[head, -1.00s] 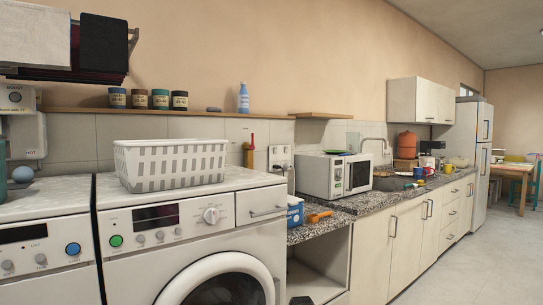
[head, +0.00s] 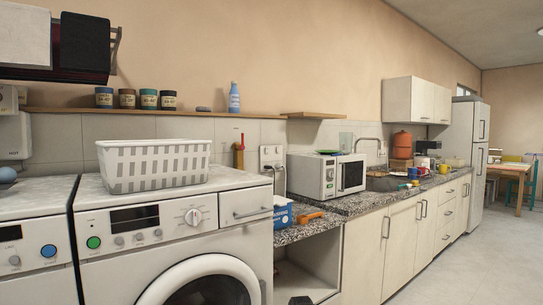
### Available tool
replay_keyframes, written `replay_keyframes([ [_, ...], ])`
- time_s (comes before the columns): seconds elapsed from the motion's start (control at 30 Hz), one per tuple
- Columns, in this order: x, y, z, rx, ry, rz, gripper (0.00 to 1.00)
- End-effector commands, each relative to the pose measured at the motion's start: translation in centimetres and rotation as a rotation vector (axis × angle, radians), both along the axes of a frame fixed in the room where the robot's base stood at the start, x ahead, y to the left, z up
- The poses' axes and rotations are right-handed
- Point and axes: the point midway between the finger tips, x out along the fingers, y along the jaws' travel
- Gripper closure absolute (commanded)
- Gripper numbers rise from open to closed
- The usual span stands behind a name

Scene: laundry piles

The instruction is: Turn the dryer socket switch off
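A white double socket plate (head: 272,158) is on the tiled wall, right of the front-loading machine and left of the microwave. Small dark marks show on it, with what looks like a plug or cable at its lower part. Its switch is too small to read on or off. A small dark shape at the bottom edge, seemingly the tip of my gripper (head: 300,300), is low in front of the open shelf, well below and apart from the socket. Its fingers cannot be made out.
A front-loading machine (head: 150,250) with a white basket (head: 153,166) on top stands left of the socket. A microwave (head: 327,176), a blue box (head: 283,213) and an orange-handled tool (head: 312,217) are on the granite counter. Clear floor (head: 440,275) lies right.

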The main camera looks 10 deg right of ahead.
Motion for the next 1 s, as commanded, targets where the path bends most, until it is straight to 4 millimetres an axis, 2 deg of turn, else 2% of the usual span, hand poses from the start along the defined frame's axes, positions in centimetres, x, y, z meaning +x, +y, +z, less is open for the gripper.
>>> replay_keyframes([
  [0.03, 0.00, 0.00, 0.00, 0.000, 0.000, 0.000, 0.92],
  [0.07, 0.00, 0.00, 0.00, 0.000, 0.000, 0.000, 1.00],
  [1.0, 0.00, 0.00, 0.00, 0.000, 0.000, 0.000, 1.00],
])
